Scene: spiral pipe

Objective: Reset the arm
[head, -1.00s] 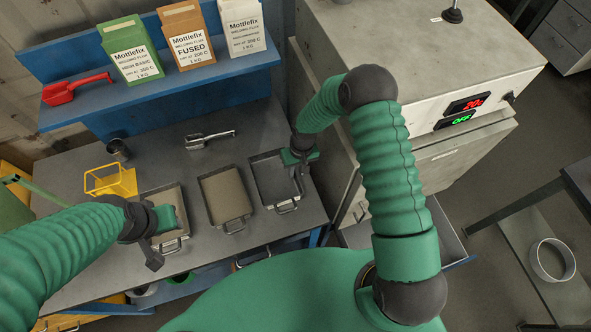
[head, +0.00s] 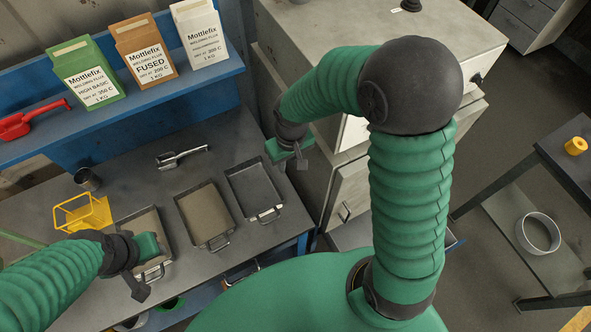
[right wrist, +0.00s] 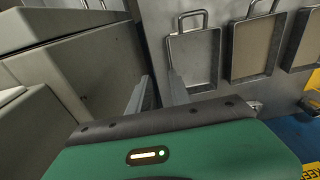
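My right gripper (head: 298,158) hangs beside the bench's right edge, between the empty tray (head: 254,190) and the grey oven (head: 352,188). In the right wrist view its two fingers (right wrist: 158,88) stand apart with nothing between them. The empty tray shows beyond the fingers there (right wrist: 195,58). My left gripper (head: 140,285) is in front of the left tray (head: 163,262) and hides part of it. Its fingertips do not show clearly enough to tell whether they are open. The middle tray (head: 219,243) holds grey-brown powder.
Flux boxes (head: 146,55) and a red scoop (head: 28,122) are on the blue shelf. A side table (head: 560,160) stands at right.

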